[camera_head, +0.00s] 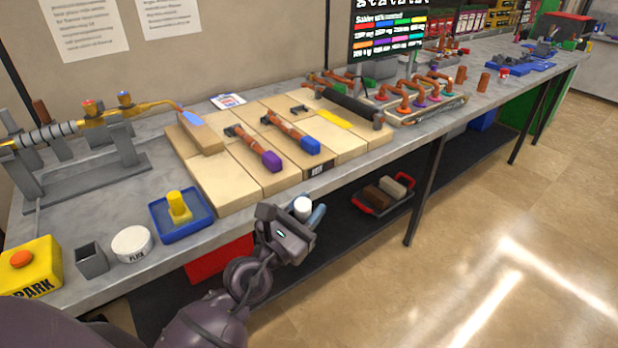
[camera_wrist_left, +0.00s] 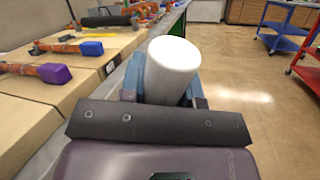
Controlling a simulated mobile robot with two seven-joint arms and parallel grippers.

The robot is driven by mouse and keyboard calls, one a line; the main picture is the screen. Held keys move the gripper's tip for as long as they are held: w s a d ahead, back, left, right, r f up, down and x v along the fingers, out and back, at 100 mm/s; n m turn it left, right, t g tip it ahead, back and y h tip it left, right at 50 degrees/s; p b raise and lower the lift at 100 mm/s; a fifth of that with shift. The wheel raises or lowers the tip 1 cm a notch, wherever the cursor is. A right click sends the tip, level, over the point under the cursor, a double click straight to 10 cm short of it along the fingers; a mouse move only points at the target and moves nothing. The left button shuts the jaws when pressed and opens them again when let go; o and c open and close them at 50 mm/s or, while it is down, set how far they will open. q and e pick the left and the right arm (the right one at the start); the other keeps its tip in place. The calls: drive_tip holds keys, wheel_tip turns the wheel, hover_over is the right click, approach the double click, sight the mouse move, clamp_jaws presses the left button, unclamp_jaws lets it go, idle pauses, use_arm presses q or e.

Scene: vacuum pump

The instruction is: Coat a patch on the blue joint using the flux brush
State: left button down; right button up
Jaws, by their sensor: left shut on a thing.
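The blue joint, a copper pipe piece with a blue block end (camera_head: 308,143), lies on the tan bricks. In the left wrist view its blue end (camera_wrist_left: 91,48) shows at the upper left. My left gripper (camera_head: 306,212) is off the bench's front edge, right of and below the bricks, apart from the joint. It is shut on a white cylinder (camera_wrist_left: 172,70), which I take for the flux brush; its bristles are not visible. A round white pot, seemingly labelled FLUX (camera_head: 132,243), stands at the bench's front left. My right gripper is not in view.
A similar joint with a purple end (camera_head: 271,160) lies left of the blue one. A blue tray (camera_head: 160,226) with a yellow piece, a grey cup (camera_head: 91,260) and a yellow button box (camera_head: 33,268) line the front. A torch rig (camera_head: 75,160) stands behind.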

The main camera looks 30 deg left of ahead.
use_arm(q)
drive_tip(key=d+f+y, duration=0.1)
drive_tip(key=s+f+n+y, duration=0.1)
drive_tip(key=d+f+n+y, duration=0.1)
drive_tip(key=y, duration=0.1)
drive_tip(key=shift+s+d+f, duration=0.2)
drive_tip(key=shift+d+f, duration=0.1)
drive_tip(key=shift+f, duration=0.1)
drive_tip(key=shift+t, duration=0.3)
drive_tip(key=shift+a+f, duration=0.1)
drive_tip(key=shift+f, duration=0.15)
